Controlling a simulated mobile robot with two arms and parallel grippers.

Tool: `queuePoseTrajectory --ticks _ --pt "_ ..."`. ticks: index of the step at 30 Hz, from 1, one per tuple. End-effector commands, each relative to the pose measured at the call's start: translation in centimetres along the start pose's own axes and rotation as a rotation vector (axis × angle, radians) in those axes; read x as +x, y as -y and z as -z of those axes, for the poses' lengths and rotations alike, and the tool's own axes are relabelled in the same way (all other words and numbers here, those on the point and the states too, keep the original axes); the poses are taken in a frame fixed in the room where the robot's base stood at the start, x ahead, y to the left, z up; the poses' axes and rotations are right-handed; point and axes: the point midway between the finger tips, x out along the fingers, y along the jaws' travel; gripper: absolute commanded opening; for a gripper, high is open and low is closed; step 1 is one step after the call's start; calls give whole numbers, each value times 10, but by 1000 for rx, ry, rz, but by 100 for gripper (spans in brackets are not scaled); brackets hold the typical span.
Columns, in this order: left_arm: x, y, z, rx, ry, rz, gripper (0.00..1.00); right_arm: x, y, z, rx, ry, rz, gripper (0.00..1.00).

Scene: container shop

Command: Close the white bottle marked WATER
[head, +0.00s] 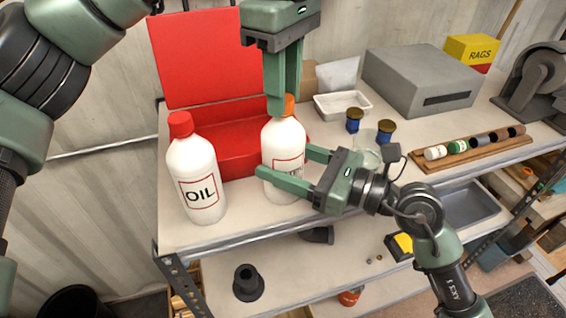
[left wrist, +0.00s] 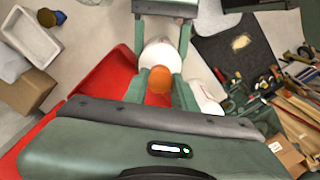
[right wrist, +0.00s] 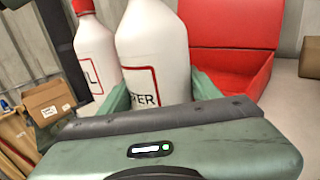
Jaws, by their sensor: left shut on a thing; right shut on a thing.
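The white WATER bottle (head: 281,137) stands upright on the bench top; its label shows partly in the right wrist view (right wrist: 152,45). An orange cap (left wrist: 160,80) is at the bottle's mouth; it also shows in the head view (head: 290,101). I cannot tell how far it is screwed down. My left gripper (head: 284,106) points down from above and is shut on the orange cap. My right gripper (head: 285,162) comes in from the right and is shut on the bottle's body, one finger on each side. The bottle's neck is mostly hidden.
A white OIL bottle (head: 193,166) with a red cap stands close to the left. An open red box (head: 232,150) is just behind. Two dark-lidded blue jars (head: 354,121), a white tray (head: 338,105) and a wooden rack (head: 465,147) with several caps are to the right.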

Motion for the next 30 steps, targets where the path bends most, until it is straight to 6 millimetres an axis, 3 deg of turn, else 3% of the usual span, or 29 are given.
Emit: queuePoseTrajectory --ticks 4,5,7,17,24,30 --pt "0 0 2 -10 -4 -1 0 0 0 -1 -2 1 0 0" --pt "0 0 2 -11 -4 -1 32 0 0 -1 -2 1 0 0" --pt "0 0 2 -11 -3 -1 48 0 0 -1 -2 1 0 0" --pt "-3 0 1 -11 -2 -2 48 0 0 -1 -1 1 -1 0" --pt "-34 0 0 -12 -4 -3 48 0 0 0 -1 1 -1 0" --pt "-45 0 0 -10 -1 -1 48 0 0 0 -1 1 -1 0"
